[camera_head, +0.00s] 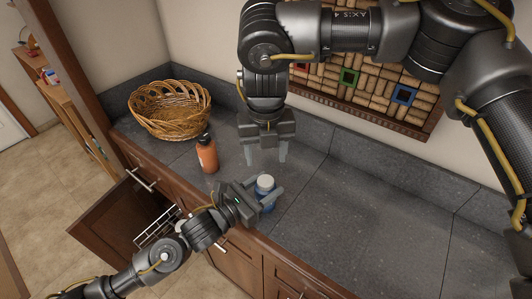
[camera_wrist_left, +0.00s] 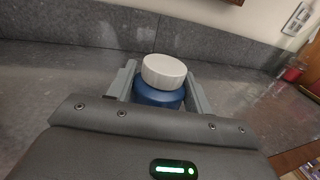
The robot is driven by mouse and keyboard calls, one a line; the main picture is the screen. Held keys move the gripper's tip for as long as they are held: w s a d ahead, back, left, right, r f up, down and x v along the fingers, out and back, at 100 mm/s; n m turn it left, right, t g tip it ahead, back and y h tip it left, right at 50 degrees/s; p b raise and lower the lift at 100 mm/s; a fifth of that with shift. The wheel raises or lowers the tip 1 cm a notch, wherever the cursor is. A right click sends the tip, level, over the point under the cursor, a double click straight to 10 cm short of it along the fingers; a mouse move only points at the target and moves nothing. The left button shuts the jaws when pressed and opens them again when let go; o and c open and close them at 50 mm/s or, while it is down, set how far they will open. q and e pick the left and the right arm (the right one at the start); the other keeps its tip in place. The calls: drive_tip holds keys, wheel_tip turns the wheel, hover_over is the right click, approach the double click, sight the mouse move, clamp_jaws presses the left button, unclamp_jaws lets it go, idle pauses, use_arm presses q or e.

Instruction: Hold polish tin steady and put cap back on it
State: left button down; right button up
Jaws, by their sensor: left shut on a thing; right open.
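The polish tin (camera_head: 268,199) is blue and stands on the grey counter near its front edge. It also shows in the left wrist view (camera_wrist_left: 158,97). Its white cap (camera_head: 265,182) is on top of it and looks slightly tilted in the left wrist view (camera_wrist_left: 164,71); I cannot tell how firmly it sits. My left gripper (camera_head: 270,196) is shut on the tin's body, one finger on each side. My right gripper (camera_head: 267,158) is open and empty, pointing down behind the tin and above the counter, apart from the cap.
An orange bottle with a dark top (camera_head: 207,155) stands left of the tin. A wicker basket (camera_head: 170,122) stands at the back left. An open drawer (camera_head: 125,222) juts out below the counter. The counter right of the tin (camera_head: 370,215) is clear.

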sight(265, 181)
drive_tip(key=n, duration=0.4)
drive_tip(key=shift+s+n, duration=0.1)
drive_tip(key=shift+n, duration=0.2)
drive_tip(key=n, duration=0.4)
drive_tip(key=shift+n, duration=0.3)
drive_tip(key=shift+f, duration=4.05)
drive_tip(key=shift+c, duration=0.5)
drive_tip(key=c, duration=0.9)
drive_tip(key=m, duration=0.4)
drive_tip(key=shift+s+a+m, duration=0.1)
drive_tip(key=shift+m, duration=0.2)
drive_tip(key=shift+c, duration=0.3)
drive_tip(key=m, duration=0.5)
